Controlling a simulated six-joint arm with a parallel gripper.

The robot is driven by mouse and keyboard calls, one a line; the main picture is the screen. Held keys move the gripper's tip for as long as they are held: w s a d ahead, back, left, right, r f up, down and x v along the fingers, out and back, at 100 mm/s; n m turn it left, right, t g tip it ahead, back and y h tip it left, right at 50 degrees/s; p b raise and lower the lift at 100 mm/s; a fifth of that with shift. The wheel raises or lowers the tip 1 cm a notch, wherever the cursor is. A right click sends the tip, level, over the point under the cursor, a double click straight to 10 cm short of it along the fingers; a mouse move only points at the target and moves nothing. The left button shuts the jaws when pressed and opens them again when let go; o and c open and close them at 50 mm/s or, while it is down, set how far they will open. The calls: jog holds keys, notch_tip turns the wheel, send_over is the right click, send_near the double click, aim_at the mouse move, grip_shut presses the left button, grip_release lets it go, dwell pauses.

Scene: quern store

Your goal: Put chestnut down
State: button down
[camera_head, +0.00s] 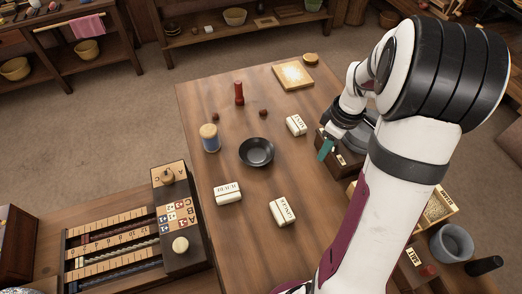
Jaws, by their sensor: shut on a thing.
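My gripper (326,149) is at the right side of the table, at the front of a dark wooden box. A teal piece shows at its end; the jaws are shut, and the chestnut between them is hidden from this view. Two small reddish-brown, nut-like things lie on the table: one (215,116) above the blue-labelled jar, the other (263,112) right of the red bottle. Both are well apart from my gripper. An empty dark bowl (256,152) stands near the middle of the wooden table (245,262).
A red bottle (239,93), a jar (209,138), a board (293,76) and several white labelled blocks (228,193) stand around the bowl. The dark box (340,158) is beside my gripper. Bare tabletop lies between bowl and box.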

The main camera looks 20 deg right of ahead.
jog(key=w+a+n, duration=0.3)
jog(key=w+n, duration=0.3)
send_over(263, 153)
jog(key=shift+y, duration=0.3)
jog(key=f, duration=0.4)
jog(key=s+d+f, duration=0.1)
jog(key=f, duration=0.5)
jog(key=shift+w+a, duration=0.3)
jog(key=shift+a, duration=0.05)
jog(key=shift+f, duration=0.2)
jog(key=shift+f, duration=0.1)
jog(key=shift+f, duration=0.35)
jog(key=c, duration=1)
grip_release()
jog(key=shift+o, duration=0.2)
